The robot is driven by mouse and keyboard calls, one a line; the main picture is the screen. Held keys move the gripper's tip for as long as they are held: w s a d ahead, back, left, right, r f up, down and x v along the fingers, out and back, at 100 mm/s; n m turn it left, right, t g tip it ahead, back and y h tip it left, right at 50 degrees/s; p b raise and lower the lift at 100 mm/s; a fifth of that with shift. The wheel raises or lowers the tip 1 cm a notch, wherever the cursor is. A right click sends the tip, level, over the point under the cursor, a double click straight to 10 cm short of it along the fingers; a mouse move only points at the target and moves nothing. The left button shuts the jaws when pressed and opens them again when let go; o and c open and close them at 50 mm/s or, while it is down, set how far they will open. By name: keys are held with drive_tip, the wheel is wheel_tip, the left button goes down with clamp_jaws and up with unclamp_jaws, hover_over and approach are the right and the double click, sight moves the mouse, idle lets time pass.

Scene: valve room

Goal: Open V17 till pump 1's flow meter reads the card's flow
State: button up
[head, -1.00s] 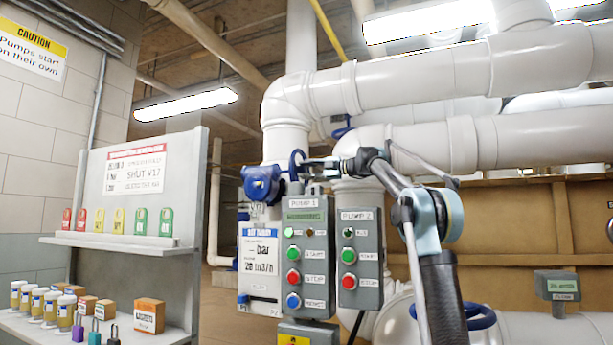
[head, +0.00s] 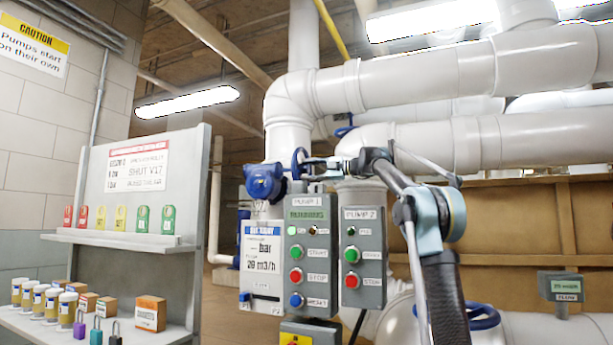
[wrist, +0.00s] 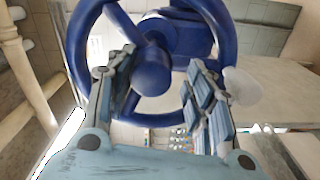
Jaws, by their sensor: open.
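A blue handwheel (head: 298,162) shows edge-on above the pump 1 panel (head: 309,250), beside a blue valve body (head: 262,183). No V17 tag is readable on it. In the wrist view the wheel (wrist: 152,78) fills the top, with hub and spokes facing me. My gripper (wrist: 162,92) is open, its two fingers apart on either side of the hub; contact is unclear. My gripper also shows at the wheel in the head view (head: 318,168). The white card (head: 262,262) reads 20 m3/h, with a dash before bar. A meter labelled FLOW (head: 558,286) stands at right; its number is unclear.
The pump 2 panel (head: 361,255) stands right of pump 1's. White pipes (head: 430,80) run above and behind my arm. A shelf (head: 120,240) at left holds coloured tags, jars, padlocks and boxes. A notice (head: 138,165) there reads SHUT V17.

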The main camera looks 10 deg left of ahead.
drive_tip(key=v, duration=1.2)
drive_tip(key=shift+r, duration=0.25)
drive_tip(key=shift+w, duration=0.1)
